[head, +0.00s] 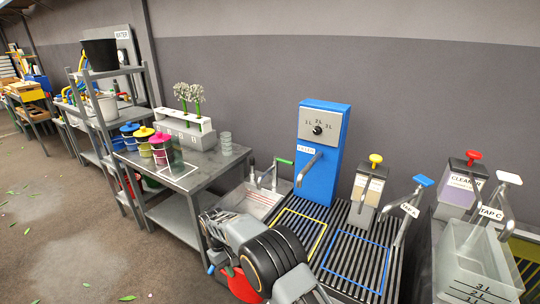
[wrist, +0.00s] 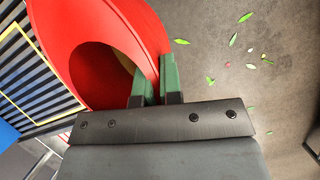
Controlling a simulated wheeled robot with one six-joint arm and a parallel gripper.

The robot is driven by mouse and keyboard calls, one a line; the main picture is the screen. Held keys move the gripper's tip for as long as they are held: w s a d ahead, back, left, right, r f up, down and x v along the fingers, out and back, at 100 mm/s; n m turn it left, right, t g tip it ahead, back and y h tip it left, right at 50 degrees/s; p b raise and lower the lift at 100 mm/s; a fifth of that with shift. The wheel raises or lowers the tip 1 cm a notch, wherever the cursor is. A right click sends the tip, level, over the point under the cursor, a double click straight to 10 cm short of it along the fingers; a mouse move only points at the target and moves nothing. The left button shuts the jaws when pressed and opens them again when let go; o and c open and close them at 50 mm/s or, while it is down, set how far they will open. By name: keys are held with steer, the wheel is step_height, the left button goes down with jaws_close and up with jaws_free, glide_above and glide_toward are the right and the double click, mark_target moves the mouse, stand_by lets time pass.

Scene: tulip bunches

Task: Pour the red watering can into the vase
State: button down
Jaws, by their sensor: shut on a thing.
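The red watering can (wrist: 60,35) fills the upper left of the wrist view. My gripper (wrist: 155,75) is shut on its red handle with green fingers. In the head view, part of the red can (head: 243,286) shows low at the front, below my arm, which hides the rest of it and my fingertips. A clear, glass-like upright thing (head: 175,155), which may be the vase, stands on the grey metal table (head: 205,178) to the left. I cannot make out its rim or contents.
Several colored-lidded pots (head: 144,143) and a rack with white flowers (head: 187,125) stand on the table, with stacked clear cups (head: 226,142). A blue dispenser (head: 322,155) stands behind a slatted grate with a yellow frame and a blue frame (head: 355,262). Clear tubs (head: 475,262) are at right.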

steer(key=shift+s+d+f+m, duration=0.2)
steer(key=shift+d+f, duration=0.25)
steer(key=shift+d, duration=0.15)
steer(key=shift+s+d+f+m, duration=0.2)
steer(key=shift+d+f, duration=0.2)
steer(key=shift+d, duration=0.15)
steer(key=s+d+r+m+g+y+p, duration=0.1)
steer(key=d+m, duration=0.7)
steer(key=d, duration=2)
steer(key=shift+s+r+y+p, duration=0.15)
steer(key=shift+s+y+p, duration=0.35)
steer(key=shift+y+p, duration=0.95)
steer(key=shift+h+p, duration=0.35)
